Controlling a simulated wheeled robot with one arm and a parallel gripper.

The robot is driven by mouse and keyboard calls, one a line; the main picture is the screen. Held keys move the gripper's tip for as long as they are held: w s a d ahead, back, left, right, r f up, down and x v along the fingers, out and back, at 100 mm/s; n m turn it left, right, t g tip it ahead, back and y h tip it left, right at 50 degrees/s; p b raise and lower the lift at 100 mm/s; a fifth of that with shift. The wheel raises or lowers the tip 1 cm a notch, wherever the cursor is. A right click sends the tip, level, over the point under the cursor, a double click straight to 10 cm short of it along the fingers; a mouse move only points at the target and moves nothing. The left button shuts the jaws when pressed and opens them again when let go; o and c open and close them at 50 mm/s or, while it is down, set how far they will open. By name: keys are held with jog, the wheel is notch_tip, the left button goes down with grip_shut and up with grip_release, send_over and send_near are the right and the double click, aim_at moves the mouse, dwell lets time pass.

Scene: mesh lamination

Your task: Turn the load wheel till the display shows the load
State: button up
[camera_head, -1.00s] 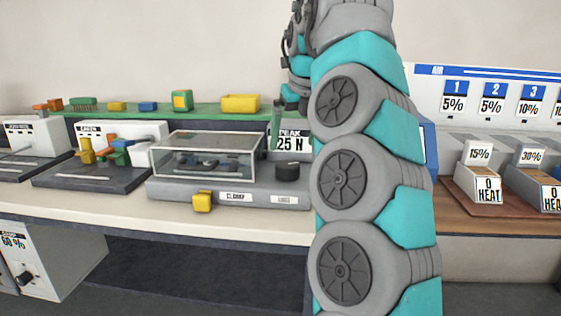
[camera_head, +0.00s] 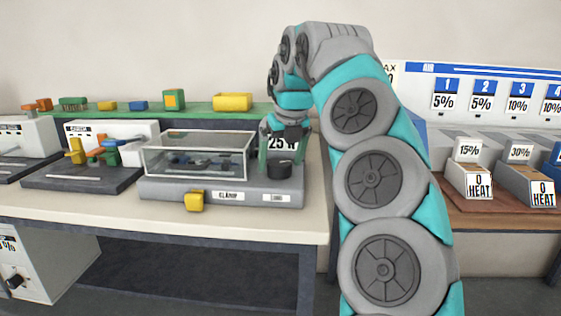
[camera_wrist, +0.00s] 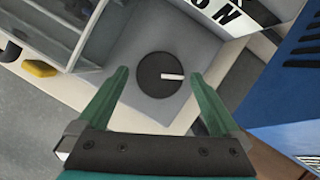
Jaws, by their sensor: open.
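The load wheel is a round black knob (camera_head: 279,169) on the right end of the grey device. The wrist view shows it from above (camera_wrist: 155,80), with a white mark pointing right. My gripper (camera_head: 281,158) is open over the wheel. In the wrist view its green fingers (camera_wrist: 160,75) stand on either side of the wheel, with gaps showing. In the wrist view, a white plate (camera_wrist: 262,10) has text ending in "0 N", cut by the frame edge.
A clear-covered box (camera_head: 197,155) stands on the device left of the wheel. A yellow block (camera_head: 194,201) sits at the device's front. A blue casing (camera_wrist: 285,105) lies close right of my gripper in the wrist view. The pale bench front (camera_head: 240,222) is clear.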

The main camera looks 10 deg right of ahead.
jog(key=shift+w+f, duration=0.2)
jog(key=shift+f, duration=0.15)
jog(key=shift+c, duration=0.4)
jog(key=c, duration=1.2)
jog(key=shift+c, duration=0.2)
